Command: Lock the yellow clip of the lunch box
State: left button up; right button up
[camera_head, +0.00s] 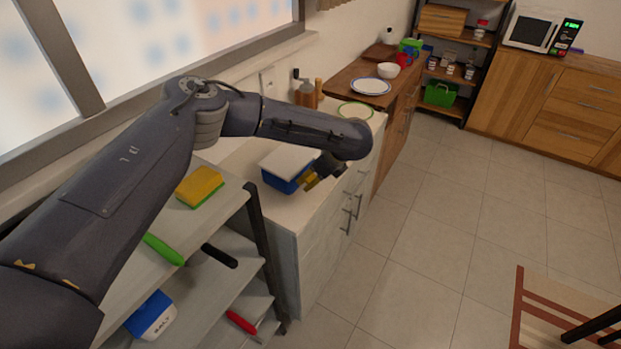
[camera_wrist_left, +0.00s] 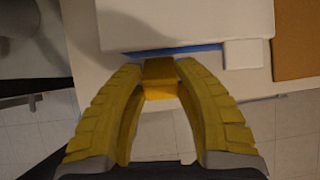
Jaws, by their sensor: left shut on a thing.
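The lunch box (camera_head: 284,177) has a blue body and a white lid, and it stands on the white counter near its front edge. My left gripper (camera_head: 311,180) is at the box's right front side. In the left wrist view the white lid (camera_wrist_left: 190,22) fills the top, with a thin blue strip of the body below it. The yellow clip (camera_wrist_left: 160,78) sits at the box edge. The fingertips of my left gripper (camera_wrist_left: 160,72) are closed on it from both sides. The clip's far side is hidden. My right gripper is not in view.
A shelf with a yellow and green sponge (camera_head: 200,186) stands left of the counter. A green-rimmed plate (camera_head: 355,111) lies behind the box, partly behind my arm. Bottles (camera_head: 305,92) stand by the wall. The tiled floor at right is mostly clear.

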pick_arm(q)
jog(key=shift+s+d+f, duration=0.1)
jog(key=shift+f, duration=0.05)
jog(key=o, duration=1.2)
jog(key=v, duration=1.2)
